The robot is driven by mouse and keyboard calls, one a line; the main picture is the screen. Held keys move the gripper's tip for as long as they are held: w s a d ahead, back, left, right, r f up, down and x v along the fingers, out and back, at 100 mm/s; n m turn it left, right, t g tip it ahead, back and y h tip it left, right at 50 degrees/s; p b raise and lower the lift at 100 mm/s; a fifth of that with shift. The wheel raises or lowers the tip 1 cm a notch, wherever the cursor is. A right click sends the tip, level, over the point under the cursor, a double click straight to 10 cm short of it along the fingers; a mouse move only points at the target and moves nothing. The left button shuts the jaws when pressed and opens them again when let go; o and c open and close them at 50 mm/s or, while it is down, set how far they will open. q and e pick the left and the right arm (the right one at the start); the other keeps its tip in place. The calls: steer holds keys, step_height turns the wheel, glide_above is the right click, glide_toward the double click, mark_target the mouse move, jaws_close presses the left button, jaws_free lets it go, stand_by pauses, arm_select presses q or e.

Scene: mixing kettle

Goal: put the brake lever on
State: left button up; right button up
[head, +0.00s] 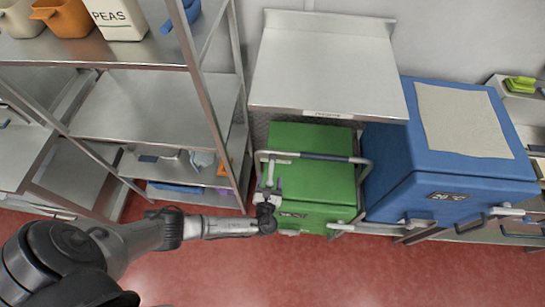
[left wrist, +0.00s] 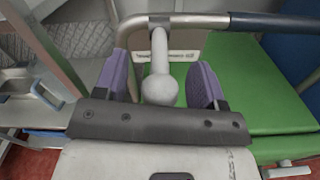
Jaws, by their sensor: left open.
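A pale grey lever with a round knob (left wrist: 160,88) hangs from the metal handle frame (left wrist: 185,20) in the left wrist view. I take it to be the brake lever. My left gripper (left wrist: 159,78) is open, with one purple finger on each side of the lever. I see a gap on both sides of the knob. In the head view my left gripper (head: 271,190) is at the left side of the handle frame (head: 315,156), by the green box (head: 318,188). My right gripper is not in view.
A blue box (head: 445,160) with a temperature display stands to the right of the green one. A steel shelf (head: 330,65) juts out behind and above the green box. A metal rack (head: 150,105) with bins stands to the left. Red floor (head: 330,275) is open in front.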

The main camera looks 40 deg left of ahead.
arm_select(q)
steer(key=p+v, duration=0.1)
steer(key=v, duration=0.5)
steer(key=shift+p, duration=0.4)
steer(key=shift+s, duration=0.1)
